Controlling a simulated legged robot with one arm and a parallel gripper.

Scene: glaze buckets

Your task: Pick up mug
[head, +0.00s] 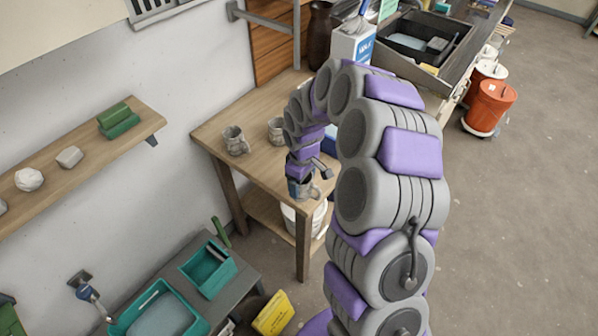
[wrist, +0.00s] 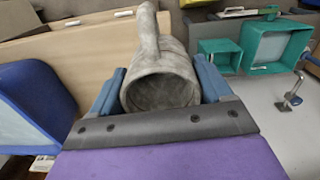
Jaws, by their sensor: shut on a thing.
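A grey, mottled mug (wrist: 158,62) is between the blue fingers of my gripper (wrist: 161,84) in the wrist view. Its open mouth faces the camera and its handle is at the top. My gripper is shut on the mug, with a finger on each side. In the head view my gripper (head: 303,187) is at the front edge of the wooden table, and the held mug is mostly hidden there. Two similar mugs, a left one (head: 236,141) and a right one (head: 277,131), stand upright on the table.
The wooden table (head: 205,133) has bare top around the mugs. A box (head: 352,43) and dark jar stand at its back. A wall shelf (head: 95,150) holds small items. Teal tubs (head: 209,268) sit on a lower grey bench. Orange buckets (head: 489,105) stand at the right.

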